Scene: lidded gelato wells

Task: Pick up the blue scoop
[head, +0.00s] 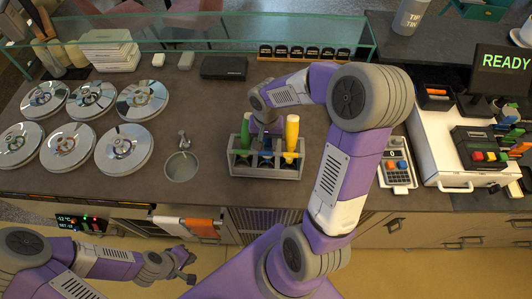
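A grey scoop holder (267,172) stands on the dark counter, right of centre. A green-handled scoop (245,131) is upright in its left slot and a yellow-handled scoop (291,134) in its right slot. Between them a little of the blue scoop (265,160) shows; its upper part is hidden by my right gripper (266,143). That gripper points down at the middle slot. Its fingers are mostly hidden, so its grip cannot be told. My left gripper (189,268) is open and empty, low in front of the counter's front edge.
Several round-lidded wells (123,148) fill the counter's left side. A small metal sink (181,166) lies left of the holder. A keypad scale (397,168) and a till stand to the right. A glass screen (200,35) runs along the back.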

